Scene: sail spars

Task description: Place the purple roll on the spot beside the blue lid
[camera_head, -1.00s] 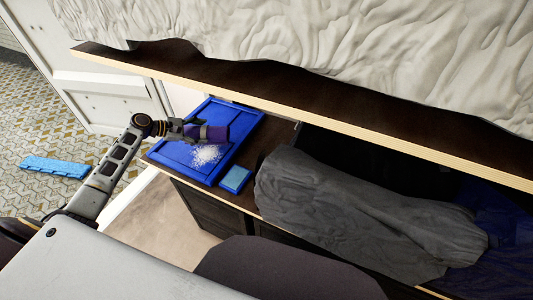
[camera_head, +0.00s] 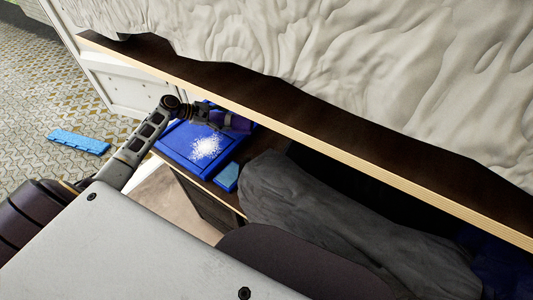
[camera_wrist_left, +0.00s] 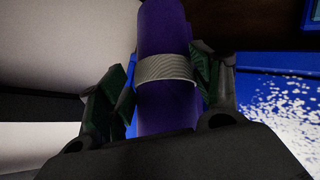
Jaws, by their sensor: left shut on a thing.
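The purple roll (camera_head: 241,123) is in my left gripper (camera_head: 222,118), near the far right edge of the blue lid (camera_head: 178,138) in the head view. In the left wrist view the purple roll (camera_wrist_left: 162,30) has a grey ribbed band around it, and the two fingers of my left gripper (camera_wrist_left: 165,80) close on its sides. The blue lid (camera_wrist_left: 270,62) shows there at right, with white grains on it. I cannot tell whether the roll touches anything below. My right gripper is not in view.
White grains (camera_head: 205,147) lie on the lid. A small light-blue block (camera_head: 227,177) is beside it on the dark shelf, next to a grey cloth bundle (camera_head: 300,205). A wood-edged board (camera_head: 300,130) overhangs the shelf. A blue slab (camera_head: 78,141) lies on the floor.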

